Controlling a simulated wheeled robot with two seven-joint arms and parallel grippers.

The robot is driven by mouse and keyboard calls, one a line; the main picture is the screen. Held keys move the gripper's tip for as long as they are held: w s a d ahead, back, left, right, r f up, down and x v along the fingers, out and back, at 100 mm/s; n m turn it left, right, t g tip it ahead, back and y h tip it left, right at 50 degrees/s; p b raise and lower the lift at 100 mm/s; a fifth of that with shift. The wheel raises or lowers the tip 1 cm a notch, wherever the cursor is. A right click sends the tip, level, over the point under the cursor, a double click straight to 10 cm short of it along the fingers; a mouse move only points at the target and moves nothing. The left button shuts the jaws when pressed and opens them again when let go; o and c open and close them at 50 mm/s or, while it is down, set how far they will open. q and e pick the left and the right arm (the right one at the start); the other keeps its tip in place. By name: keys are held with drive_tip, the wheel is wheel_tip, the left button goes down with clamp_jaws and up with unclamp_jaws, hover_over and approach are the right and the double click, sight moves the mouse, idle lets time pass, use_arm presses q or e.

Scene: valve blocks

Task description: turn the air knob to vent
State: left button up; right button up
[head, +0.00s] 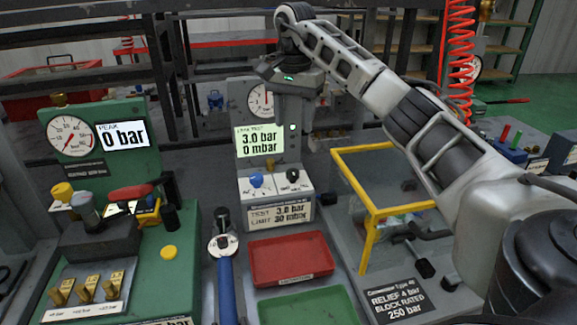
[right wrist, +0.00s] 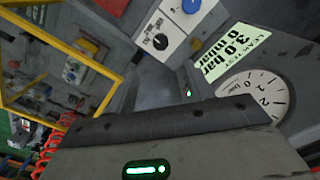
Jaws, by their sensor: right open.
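The leak test stand has a white control panel (head: 272,192) with a blue knob (head: 256,180) at left and a black knob (head: 293,175) at right. Their small labels are too small to read, so I cannot tell which is the air knob. The right wrist view also shows the black knob (right wrist: 160,41) and part of the blue knob (right wrist: 191,5). The display (head: 259,141) reads 3.0 bar and 0 mbar. My right gripper (head: 288,78) is open above the panel, apart from both knobs. Its fingertips are not clear. My left gripper is not in view.
A round gauge (head: 261,99) sits behind my right gripper. A yellow frame (head: 369,222) stands right of the panel. A red tray (head: 290,258) and a green tray (head: 307,306) lie in front. A green test bench (head: 168,283) with a red lever stands at left.

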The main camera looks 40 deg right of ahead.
sight(293, 171)
wheel_tip(293, 171, down, 13)
drive_tip(key=shift+w+r, duration=0.1)
drive_tip(key=shift+r, duration=0.05)
drive_tip(key=c, duration=1)
